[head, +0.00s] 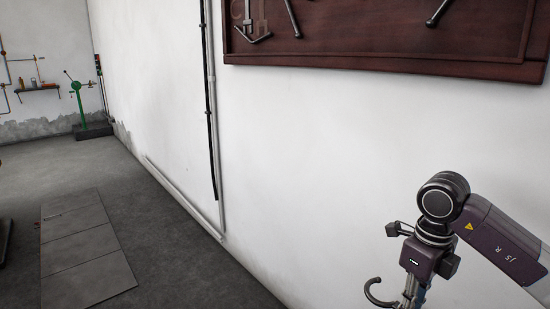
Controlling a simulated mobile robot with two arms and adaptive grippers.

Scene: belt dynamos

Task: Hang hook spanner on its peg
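My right gripper (411,288) comes in from the right at the lower edge of the head view, pointing down. Its fingertips are cut off by the frame. A dark curved hook, the end of the hook spanner (373,290), sticks out to the left of the fingers in mid-air, so the gripper appears shut on it; the rest of the spanner is hidden or out of frame. The dark red wooden tool board (390,63) hangs on the wall above, its top cut off. The spanner's own peg cannot be made out. My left gripper is not in view.
Metal tools (292,18) hang on the board, with a pale outline (240,12) at its left. Pipes (214,110) run down the white wall. A green stand (80,105) and a shelf (38,90) are far left. Floor plates (85,250) lie on the open grey floor.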

